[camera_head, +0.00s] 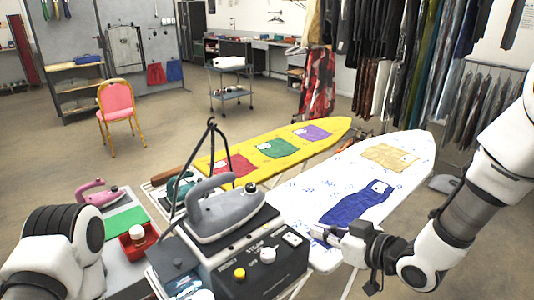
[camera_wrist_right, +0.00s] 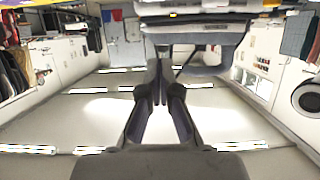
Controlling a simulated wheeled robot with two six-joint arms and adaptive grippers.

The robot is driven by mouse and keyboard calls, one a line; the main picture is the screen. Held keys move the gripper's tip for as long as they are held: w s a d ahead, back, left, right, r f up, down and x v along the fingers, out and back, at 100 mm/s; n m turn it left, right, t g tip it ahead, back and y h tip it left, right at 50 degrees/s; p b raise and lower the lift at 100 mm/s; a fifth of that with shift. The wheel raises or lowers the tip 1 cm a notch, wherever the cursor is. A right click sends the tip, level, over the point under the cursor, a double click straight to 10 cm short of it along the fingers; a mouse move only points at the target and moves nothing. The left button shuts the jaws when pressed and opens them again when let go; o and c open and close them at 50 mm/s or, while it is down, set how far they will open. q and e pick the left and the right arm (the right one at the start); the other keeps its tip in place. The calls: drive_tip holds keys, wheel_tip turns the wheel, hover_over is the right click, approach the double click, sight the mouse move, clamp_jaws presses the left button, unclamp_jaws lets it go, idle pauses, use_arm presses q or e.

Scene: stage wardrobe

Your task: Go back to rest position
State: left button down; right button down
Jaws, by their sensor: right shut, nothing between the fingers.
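My right arm comes in from the right edge of the head view. My right gripper (camera_head: 318,233) is shut and empty, with its fingers pointing left near the steam iron station and the near end of the white ironing board (camera_head: 410,170). I cannot tell whether it touches the board. In the right wrist view my right gripper (camera_wrist_right: 160,75) also shows with its fingers together and nothing between them. Part of my left arm shows at the lower left of the head view, but its gripper is not visible.
A grey iron (camera_head: 222,215) sits on a dark steam station (camera_head: 270,272) just left of my right gripper. A yellow ironing board (camera_head: 335,127) lies behind. A pink iron (camera_head: 98,194) and a red tray (camera_head: 130,248) are near my left arm. Open floor lies beyond.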

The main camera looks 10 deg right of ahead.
drive_tip(key=s+f+m+g+h, duration=0.15)
drive_tip(key=s+f, duration=0.25)
drive_tip(key=f, duration=0.4)
drive_tip(key=s+d+f+m+g+h, duration=0.1)
drive_tip(key=s+f+g, duration=0.15)
drive_tip(key=f, duration=0.55)
drive_tip(key=s+f+m+g+h, duration=0.1)
drive_tip(key=s+f+g, duration=0.1)
drive_tip(key=s+f, duration=0.45)
drive_tip(key=s+d+f+m+g+h, duration=0.2)
drive_tip(key=s+d+f, duration=0.1)
drive_tip(key=s+f, duration=0.3)
drive_tip(key=s+d+f+m+g+h, duration=0.2)
drive_tip(key=s+d+f+g+h, duration=0.1)
drive_tip(key=s+f, duration=0.3)
drive_tip(key=shift+s+d, duration=0.8)
drive_tip(key=shift+s, duration=0.3)
